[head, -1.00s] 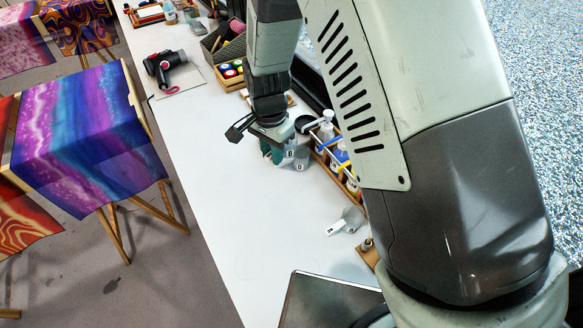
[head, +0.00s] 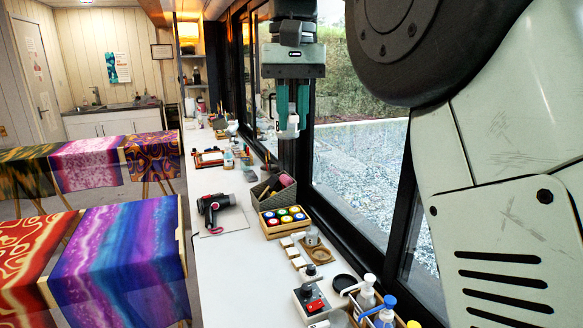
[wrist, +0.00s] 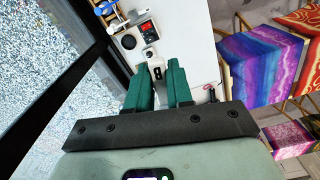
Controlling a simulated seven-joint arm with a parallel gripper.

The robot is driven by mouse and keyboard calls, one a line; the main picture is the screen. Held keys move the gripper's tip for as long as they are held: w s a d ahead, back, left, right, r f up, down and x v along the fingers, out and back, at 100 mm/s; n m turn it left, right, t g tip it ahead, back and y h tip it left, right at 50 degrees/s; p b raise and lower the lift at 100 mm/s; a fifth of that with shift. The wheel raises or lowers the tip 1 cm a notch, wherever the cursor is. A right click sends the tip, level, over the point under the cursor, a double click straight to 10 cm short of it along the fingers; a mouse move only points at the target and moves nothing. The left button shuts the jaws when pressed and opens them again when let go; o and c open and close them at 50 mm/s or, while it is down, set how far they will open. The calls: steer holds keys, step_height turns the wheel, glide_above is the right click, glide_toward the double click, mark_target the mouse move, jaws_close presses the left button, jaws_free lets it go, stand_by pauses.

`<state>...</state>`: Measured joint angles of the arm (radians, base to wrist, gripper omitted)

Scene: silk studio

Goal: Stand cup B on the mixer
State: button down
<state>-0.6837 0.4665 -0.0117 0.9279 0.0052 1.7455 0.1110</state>
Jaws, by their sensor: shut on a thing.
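Cup B (head: 289,128) is a small greyish see-through cup held high above the table. My gripper (head: 292,112), with green fingers, is shut on it near the fingertips. In the wrist view, the cup's black B label (wrist: 157,73) shows between the two fingers (wrist: 158,84); much of the cup is hidden by them. A small device with a red panel and a dark knob (head: 310,300), which looks like the mixer, stands on the table well below the gripper. It also shows in the wrist view (wrist: 145,28), beyond the cup.
A crate of bottles (head: 375,305) and a round black disc (head: 345,283) are right of the device. A box of coloured jars (head: 284,219), small pale blocks (head: 293,252) and a hair dryer (head: 213,209) lie farther back. The white table (head: 235,270) is clear left of the device.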

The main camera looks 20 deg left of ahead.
mark_target(295, 127)
steer(key=s+d+r+n, duration=0.2)
steer(key=s+r, duration=0.1)
steer(key=r, duration=0.4)
steer(key=w+a+f+m, duration=0.1)
steer(key=w+f, duration=0.1)
steer(key=f, duration=0.2)
steer(key=w+a+f+m, duration=0.1)
steer(key=w+f, duration=0.1)
steer(key=f, duration=0.2)
steer(key=w+a+f+m, duration=0.1)
steer(key=w+f+m, duration=0.1)
steer(key=f, duration=0.3)
steer(key=shift+w+a+f, duration=0.1)
steer(key=shift+w, duration=0.5)
steer(key=shift+w+d+f+m, duration=1.15)
steer(key=shift+w+f+m, duration=0.65)
steer(key=shift+f, duration=4.9)
steer(key=shift+w+d+f+m, duration=1.15)
steer(key=shift+w+f+m, duration=0.6)
steer(key=shift+f, duration=5)
steer(key=shift+w+d+f+m, duration=1.15)
steer(key=shift+w+f+m, duration=0.6)
steer(key=shift+f, duration=4.95)
steer(key=shift+s+f, duration=0.3)
steer(key=shift+f, duration=0.05)
steer(key=c, duration=0.9)
jaws_free()
